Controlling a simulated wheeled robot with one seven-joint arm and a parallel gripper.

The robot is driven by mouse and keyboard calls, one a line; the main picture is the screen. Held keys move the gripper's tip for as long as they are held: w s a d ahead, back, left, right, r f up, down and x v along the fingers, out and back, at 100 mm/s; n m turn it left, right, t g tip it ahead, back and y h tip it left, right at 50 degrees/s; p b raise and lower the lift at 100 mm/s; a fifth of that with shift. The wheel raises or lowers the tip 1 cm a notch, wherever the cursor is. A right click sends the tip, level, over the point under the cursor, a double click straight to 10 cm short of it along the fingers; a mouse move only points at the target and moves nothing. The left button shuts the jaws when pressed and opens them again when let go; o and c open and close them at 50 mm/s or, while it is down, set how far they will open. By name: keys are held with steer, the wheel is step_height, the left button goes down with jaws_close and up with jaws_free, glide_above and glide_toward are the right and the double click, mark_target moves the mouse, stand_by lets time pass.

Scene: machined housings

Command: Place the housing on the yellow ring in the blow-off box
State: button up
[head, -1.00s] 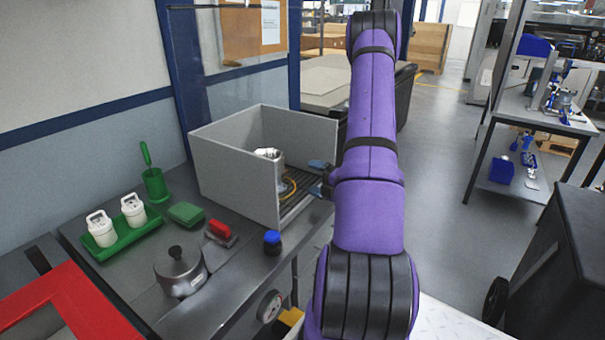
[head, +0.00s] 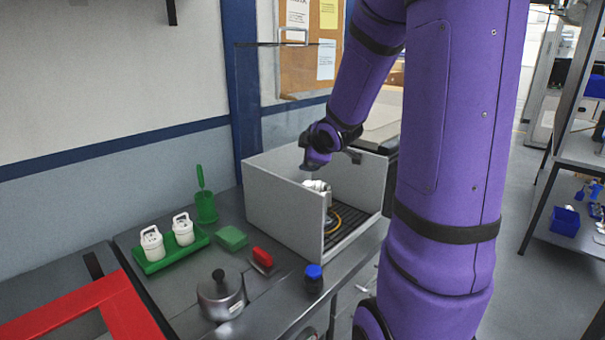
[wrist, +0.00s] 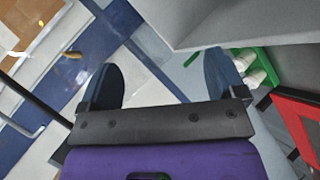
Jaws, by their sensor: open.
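The housing (head: 317,186), pale on top with a grey metal body, stands in the grey blow-off box (head: 284,215). The box's near wall hides its lower left part. A curve of the yellow ring (head: 337,222) shows at its foot on the slatted floor; I cannot tell how well it is centred on the ring. My gripper (head: 307,164) is above the box, over its left part and apart from the housing. In the wrist view my gripper (wrist: 161,82) has its two fingers spread wide, with nothing between them.
On the bench are a green tray (head: 157,264) with two white canisters, a green cup with a handle (head: 205,207), a green block (head: 232,237), a red-topped brush (head: 262,257), a blue-capped jar (head: 313,279) and a lidded metal pot (head: 221,297). A red frame (head: 70,307) lies front left.

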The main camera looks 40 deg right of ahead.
steer(key=s+a+r+m+g, duration=0.1)
steer(key=s+a+r+m, duration=0.3)
steer(key=a, duration=0.3)
steer(key=s+a+r+m+g, duration=0.2)
steer(key=s+a+r, duration=0.1)
steer(key=s+a, duration=0.25)
steer(key=s+a+r+m+g+y, duration=0.1)
steer(key=s+a+m+g+y, duration=0.1)
steer(key=s+a, duration=0.9)
steer(key=s+m+y, duration=0.1)
steer(key=s, duration=0.1)
steer(key=shift+s+a+r+m+g+y, duration=0.3)
steer(key=shift+s+a+y, duration=0.05)
steer(key=shift+s+y, duration=0.05)
